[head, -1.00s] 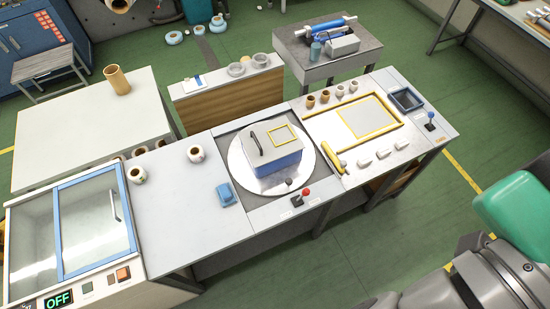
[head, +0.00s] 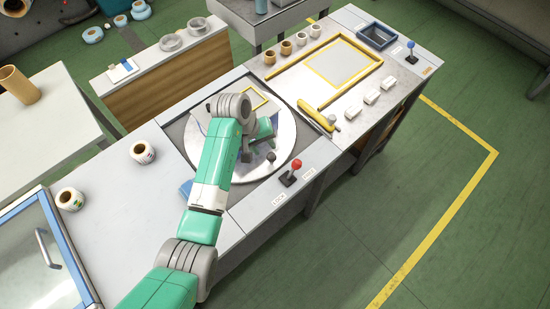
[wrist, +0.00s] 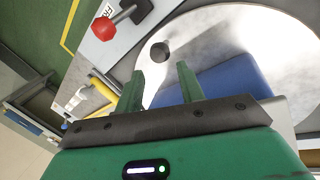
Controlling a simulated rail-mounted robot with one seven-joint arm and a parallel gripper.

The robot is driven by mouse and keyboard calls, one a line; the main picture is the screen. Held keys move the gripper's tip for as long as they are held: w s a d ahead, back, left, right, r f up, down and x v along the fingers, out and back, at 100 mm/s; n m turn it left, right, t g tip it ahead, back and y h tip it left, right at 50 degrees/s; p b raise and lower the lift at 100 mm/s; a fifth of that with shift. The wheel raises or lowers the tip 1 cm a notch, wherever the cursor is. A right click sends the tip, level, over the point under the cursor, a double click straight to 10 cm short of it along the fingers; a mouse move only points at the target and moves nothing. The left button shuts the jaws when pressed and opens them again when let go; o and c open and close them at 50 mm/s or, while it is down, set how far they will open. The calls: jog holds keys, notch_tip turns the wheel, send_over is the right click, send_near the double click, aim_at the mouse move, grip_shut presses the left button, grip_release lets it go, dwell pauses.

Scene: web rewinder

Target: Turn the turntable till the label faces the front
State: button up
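The round silver turntable (head: 286,133) is set into the bench, and my arm covers much of it. A box with a blue lower side (wrist: 225,82) stands on it; in the head view only part of its lid, with a yellow square outline (head: 262,99), shows. I see no label on its sides. A dark round knob (head: 270,157) stands near the turntable's front rim. My gripper (head: 264,132) is low over the turntable. In the wrist view its two green fingers (wrist: 160,75) are apart, with the knob (wrist: 160,51) beyond the gap and nothing held.
A red-balled lever (head: 296,164) stands at the bench's front edge, between two small labels, leaning toward the right one. A yellow-framed panel (head: 325,72), a yellow-handled tool (head: 316,116) and white blocks (head: 372,97) lie right. Paper rolls (head: 143,152) stand left.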

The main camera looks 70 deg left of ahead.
aim_at(270, 155)
jog(key=b+x, duration=0.2)
jog(key=x, duration=0.6)
jog(key=shift+s+d, duration=0.1)
jog(key=shift+d, duration=0.05)
grip_shut()
